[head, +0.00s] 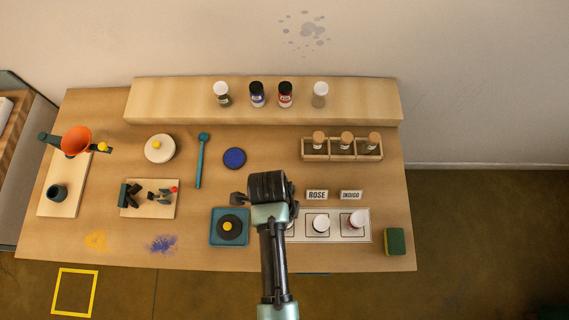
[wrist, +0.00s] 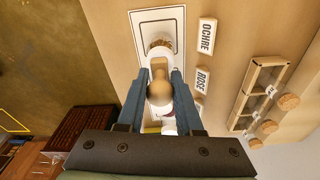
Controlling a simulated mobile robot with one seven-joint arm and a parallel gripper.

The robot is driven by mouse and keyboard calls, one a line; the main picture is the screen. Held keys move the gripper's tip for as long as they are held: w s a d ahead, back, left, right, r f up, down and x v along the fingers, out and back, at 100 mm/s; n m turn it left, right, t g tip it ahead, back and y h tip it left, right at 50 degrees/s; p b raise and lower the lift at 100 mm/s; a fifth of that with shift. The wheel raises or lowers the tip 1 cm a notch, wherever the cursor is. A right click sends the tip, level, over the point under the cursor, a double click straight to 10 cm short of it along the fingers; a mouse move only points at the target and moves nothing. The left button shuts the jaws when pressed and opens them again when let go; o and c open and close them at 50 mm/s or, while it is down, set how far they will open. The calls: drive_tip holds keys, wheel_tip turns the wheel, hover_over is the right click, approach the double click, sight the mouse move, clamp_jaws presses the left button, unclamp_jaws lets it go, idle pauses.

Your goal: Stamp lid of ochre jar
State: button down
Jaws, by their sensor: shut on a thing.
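My gripper (wrist: 159,80) is shut on a wooden stamp handle (wrist: 160,92) with a rounded knob. Straight below it, a jar with a white lid and an ochre-brown body (wrist: 160,43) stands on the tray slot beside the OCHRE label (wrist: 207,36). The stamp lines up with the lid; I cannot tell whether they touch. In the head view my gripper (head: 268,187) hides the tray's left slot and the ochre jar.
White-lidded jars (head: 321,222) (head: 357,218) occupy the tray's other slots. A teal pad with a dark disc (head: 229,240) lies left of my arm. A green sponge (head: 395,241) sits right. A vial rack (head: 342,157) and a shelf (head: 180,103) with jars stand behind.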

drive_tip(key=shift+f+b, duration=0.35)
drive_tip(key=shift+f, duration=0.25)
idle(0.7)
drive_tip(key=shift+s+f, duration=0.1)
drive_tip(key=shift+s, duration=0.05)
idle(1.1)
drive_tip(key=shift+p, duration=0.3)
wheel_tip(320, 180, up, 7)
drive_tip(key=p, duration=0.6)
idle(0.6)
